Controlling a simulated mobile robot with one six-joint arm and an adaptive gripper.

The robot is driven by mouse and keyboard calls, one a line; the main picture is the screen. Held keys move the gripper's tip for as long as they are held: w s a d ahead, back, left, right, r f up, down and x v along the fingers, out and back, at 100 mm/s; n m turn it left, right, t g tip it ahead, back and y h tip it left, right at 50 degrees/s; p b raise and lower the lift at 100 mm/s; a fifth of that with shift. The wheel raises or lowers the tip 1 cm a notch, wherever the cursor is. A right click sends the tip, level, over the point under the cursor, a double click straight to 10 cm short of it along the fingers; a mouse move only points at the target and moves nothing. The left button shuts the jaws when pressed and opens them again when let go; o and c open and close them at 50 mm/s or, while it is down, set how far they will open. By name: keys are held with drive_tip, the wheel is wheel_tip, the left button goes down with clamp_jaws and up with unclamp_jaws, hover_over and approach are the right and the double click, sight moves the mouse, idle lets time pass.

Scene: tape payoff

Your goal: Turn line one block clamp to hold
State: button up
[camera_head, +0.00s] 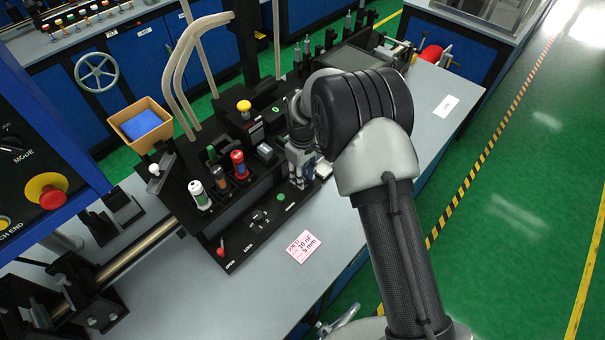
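A black fixture base (243,248) on the bench carries a small dark rotary knob (259,217) with white marks around it. A red-tipped lever (221,247) stands at the base's front left corner, near small white lettering too small to read surely. A green button (281,197) is right of the knob. I cannot tell which of these is the line one block clamp. My gripper (303,178) hangs down above the right part of the base, right of the green button. My arm partly covers it, and its finger opening and any contact are unclear.
White, dark and red-topped cylinders (238,164) stand in the black block left of my gripper. A yellow button (244,106) sits behind them. A pink card (302,246) lies on the clear front bench. A tan bin (141,126) and blue console (40,140) are left.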

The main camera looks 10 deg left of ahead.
wheel_tip(320, 180, up, 12)
idle(0.7)
idle(0.4)
